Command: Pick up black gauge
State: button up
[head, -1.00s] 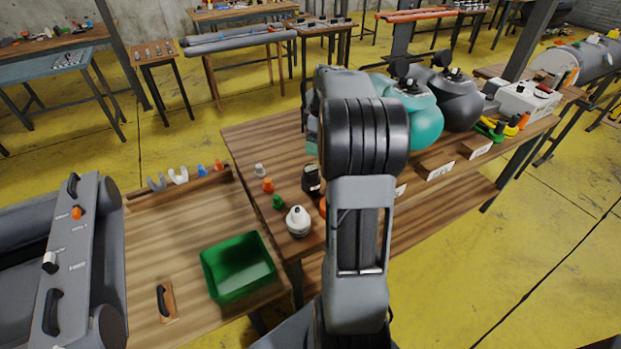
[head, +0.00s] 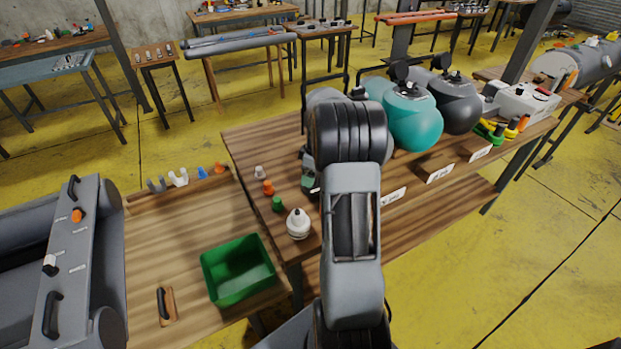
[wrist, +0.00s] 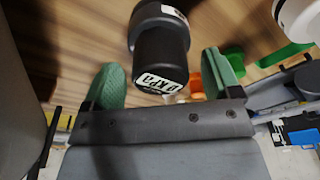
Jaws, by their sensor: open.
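The black gauge (wrist: 160,48) is a dark cylinder with a white printed label on its end face in the wrist view. It is between the two green finger pads of my gripper (wrist: 165,76), which is open. In the head view my gripper (head: 309,180) is low over the near left part of the wooden table, partly behind my arm. The gauge is mostly or wholly hidden there.
A white bottle-shaped part (head: 298,223), a green cap (head: 277,204) and an orange cap (head: 268,187) stand close to my gripper. A green bin (head: 238,270) sits on the lower bench at left. Teal (head: 412,118) and grey rounded units stand farther right.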

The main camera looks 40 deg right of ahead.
jog(key=shift+f, duration=0.45)
jog(key=shift+c, duration=0.5)
jog(key=c, duration=0.9)
jog(key=shift+c, duration=0.4)
jog(key=shift+r, duration=0.15)
